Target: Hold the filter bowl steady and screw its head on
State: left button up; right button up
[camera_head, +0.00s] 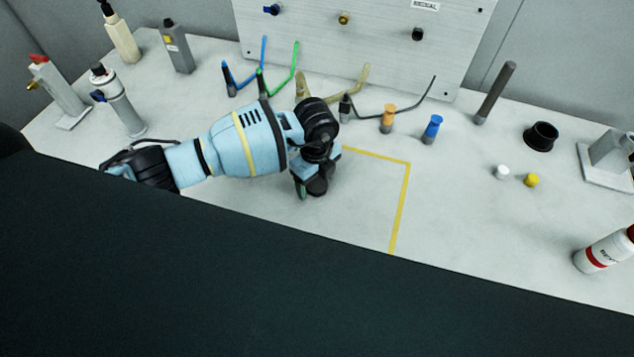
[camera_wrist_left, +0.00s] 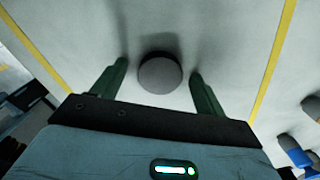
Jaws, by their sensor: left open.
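My left gripper (camera_head: 312,188) points down over the table inside the yellow-taped area. In the left wrist view its two dark green fingers (camera_wrist_left: 159,68) are open. A round, dark object with a flat grey top (camera_wrist_left: 160,76) stands between them, with gaps on both sides. It may be the filter bowl; I cannot tell for sure. In the head view my gripper and wrist hide it. I cannot pick out the filter head with certainty. My right gripper is not in view.
Yellow tape (camera_head: 407,200) marks the work area. Behind stand orange (camera_head: 388,118) and blue (camera_head: 433,129) fittings, coloured hoses and a dark rod (camera_head: 495,92). A black cup (camera_head: 541,136), white and yellow caps (camera_head: 532,180) and a bottle (camera_head: 603,250) are at right. A large dark surface hides the front.

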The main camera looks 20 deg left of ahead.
aim_at(315, 184)
pick_arm(q)
jog(key=shift+r, duration=0.1)
jog(key=c, duration=1)
jog(key=shift+w+r, duration=0.1)
jog(key=shift+r, duration=0.35)
jog(key=r, duration=0.3)
jog(key=shift+s, duration=0.25)
jog(key=s+a, duration=0.1)
jog(key=s, duration=0.4)
jog(key=s+a, duration=0.1)
jog(key=s, duration=0.4)
jog(key=s+a+r+p, duration=0.1)
jog(key=s, duration=0.4)
jog(key=shift+s, duration=0.15)
